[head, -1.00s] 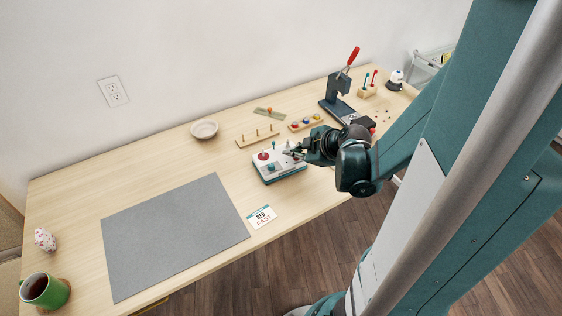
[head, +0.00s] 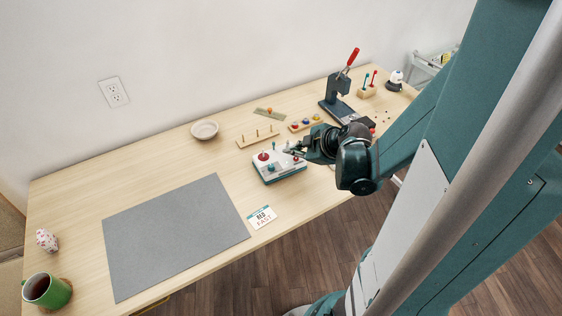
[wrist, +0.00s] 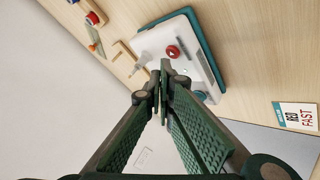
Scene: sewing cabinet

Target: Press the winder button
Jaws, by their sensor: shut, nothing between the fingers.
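The winder (head: 284,172) is a small white box with a teal base near the table's front edge. In the head view a red round part (head: 263,156) and a teal knob show on its top. The wrist view shows the white top (wrist: 205,75) with a red button (wrist: 173,51) bearing a pale mark. My gripper (head: 291,150) is above the winder's right side in the head view. Its fingers (wrist: 161,68) are shut and empty, and their tips appear just below the red button in the wrist view. I cannot tell whether they touch the winder.
A card reading RED FAST (head: 262,217) lies in front of the winder. A grey mat (head: 172,240) is to the left. A pegged rack (head: 257,138), a bowl (head: 204,129) and a red-handled press (head: 340,95) stand behind.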

